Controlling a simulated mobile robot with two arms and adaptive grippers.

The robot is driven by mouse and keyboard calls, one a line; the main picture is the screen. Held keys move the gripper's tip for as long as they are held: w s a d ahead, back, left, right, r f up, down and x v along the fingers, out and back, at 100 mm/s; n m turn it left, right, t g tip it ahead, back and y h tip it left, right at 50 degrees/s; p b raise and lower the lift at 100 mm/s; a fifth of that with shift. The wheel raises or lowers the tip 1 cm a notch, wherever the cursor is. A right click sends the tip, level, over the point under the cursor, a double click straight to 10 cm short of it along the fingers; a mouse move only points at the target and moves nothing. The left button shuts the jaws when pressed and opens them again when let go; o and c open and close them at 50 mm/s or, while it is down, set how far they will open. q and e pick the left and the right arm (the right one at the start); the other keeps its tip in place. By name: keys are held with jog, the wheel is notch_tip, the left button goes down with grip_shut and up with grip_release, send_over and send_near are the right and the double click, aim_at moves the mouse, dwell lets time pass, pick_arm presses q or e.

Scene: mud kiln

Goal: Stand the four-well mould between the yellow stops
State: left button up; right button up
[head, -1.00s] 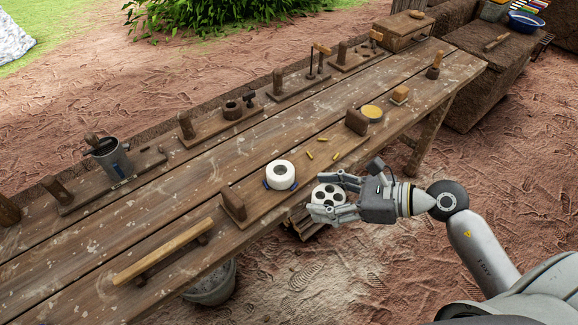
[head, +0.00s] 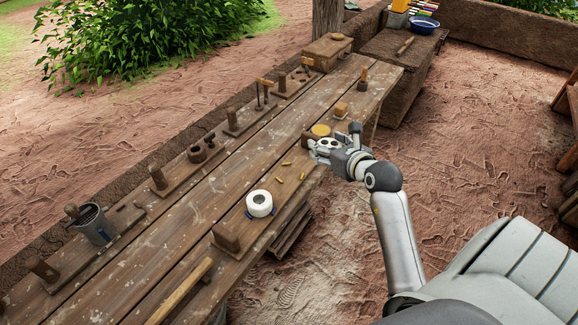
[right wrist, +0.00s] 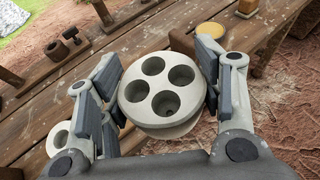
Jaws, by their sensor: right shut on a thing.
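The four-well mould (head: 327,142) is a pale round block with several dark wells in its top. My right gripper (head: 322,149) is shut on its sides, and in the right wrist view the mould (right wrist: 162,88) sits between the fingers, wells facing the camera. It is held by the bench's front edge; its height above the wood is hard to tell. The yellow stops (head: 279,180) are small pegs on the bench, left of and nearer than the mould, with bare wood among them. They are hidden in the right wrist view. My left gripper is not in view.
A white round mould (head: 259,204) stands by blue stops at the bench's front. A wooden block (head: 228,237) is nearer. A yellow disc (head: 320,130) lies just behind my right gripper. Tool stands line the back edge; the bench's middle strip is clear.

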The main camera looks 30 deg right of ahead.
jog(key=w+a+f+p, duration=0.1)
jog(key=w+a+f, duration=0.25)
jog(key=w, duration=0.25)
send_over(289, 173)
jog(key=s, duration=0.1)
jog(key=f, duration=0.3)
jog(key=shift+d+f, duration=0.2)
jog(key=shift+f, duration=0.15)
jog(key=shift+w+a+f, duration=0.3)
jog(key=shift+w+f, duration=0.25)
jog(key=shift+f, duration=0.2)
jog(key=shift+f+p, duration=0.45)
jog(key=shift+f, duration=1.1)
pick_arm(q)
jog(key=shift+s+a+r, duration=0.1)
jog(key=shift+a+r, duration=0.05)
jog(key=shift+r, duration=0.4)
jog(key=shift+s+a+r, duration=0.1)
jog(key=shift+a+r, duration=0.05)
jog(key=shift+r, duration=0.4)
pick_arm(e)
jog(key=shift+f, duration=0.2)
jog(key=o, duration=1.2)
jog(key=shift+c, duration=0.2)
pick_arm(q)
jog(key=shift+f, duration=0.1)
